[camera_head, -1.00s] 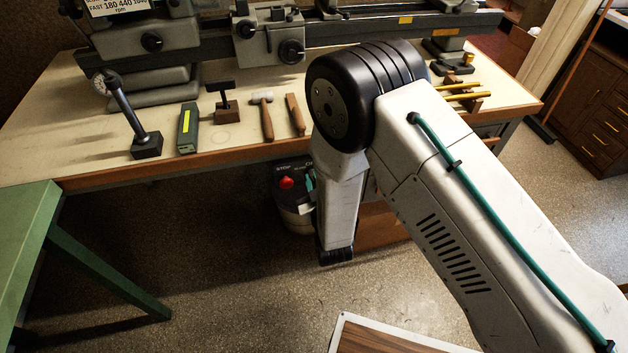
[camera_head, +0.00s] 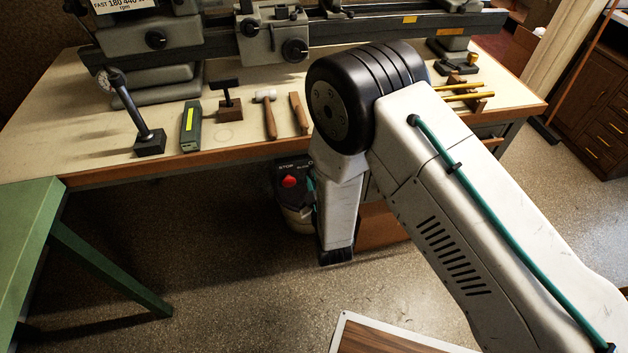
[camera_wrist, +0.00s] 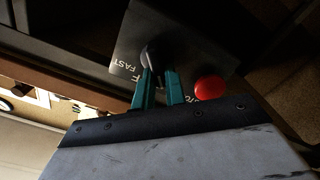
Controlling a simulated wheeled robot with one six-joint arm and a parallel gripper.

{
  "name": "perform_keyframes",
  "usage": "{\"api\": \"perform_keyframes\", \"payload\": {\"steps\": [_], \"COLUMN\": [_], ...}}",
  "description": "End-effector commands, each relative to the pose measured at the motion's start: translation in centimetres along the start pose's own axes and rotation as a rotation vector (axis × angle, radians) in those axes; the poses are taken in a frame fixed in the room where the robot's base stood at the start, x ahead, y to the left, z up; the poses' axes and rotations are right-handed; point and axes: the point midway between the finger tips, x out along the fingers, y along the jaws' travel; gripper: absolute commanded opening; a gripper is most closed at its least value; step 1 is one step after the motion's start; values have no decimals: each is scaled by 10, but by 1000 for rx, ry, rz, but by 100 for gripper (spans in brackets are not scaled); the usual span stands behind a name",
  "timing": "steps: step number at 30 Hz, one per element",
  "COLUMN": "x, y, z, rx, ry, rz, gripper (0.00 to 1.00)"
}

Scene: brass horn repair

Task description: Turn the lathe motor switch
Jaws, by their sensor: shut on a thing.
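The lathe motor switch is a dark knob (camera_wrist: 150,54) on a dark panel (camera_wrist: 185,38) with white lettering, in the wrist view. A round red button (camera_wrist: 211,87) marked STOP sits on the same panel. In the head view the panel (camera_head: 285,170) and red button (camera_head: 289,181) show under the bench's front edge, partly behind my arm. My gripper (camera_wrist: 157,78), with two teal fingers, is shut on the knob, one finger on each side. In the head view the knob and most of the gripper are hidden behind my arm.
The lathe (camera_head: 275,35) stands on the bench (camera_head: 60,120). A green table (camera_head: 30,210) is at the left. The floor (camera_head: 220,270) between is open.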

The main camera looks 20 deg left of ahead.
Motion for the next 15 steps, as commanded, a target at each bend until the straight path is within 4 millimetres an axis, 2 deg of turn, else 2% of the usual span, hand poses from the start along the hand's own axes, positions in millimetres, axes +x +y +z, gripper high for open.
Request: {"api": "perform_keyframes", "payload": {"steps": [5, 6, 7, 8, 15], "x": [0, 0, 0, 0, 0], "y": [-2, -1, -1, -1, 0], "z": [-1, -1, -1, -1, 0], "rx": [1, 1, 1, 1, 1], "ry": [2, 2, 2, 2, 0], "rz": [-4, -4, -4, -3, -1], "gripper": [0, 24, 32, 35, 35]}}
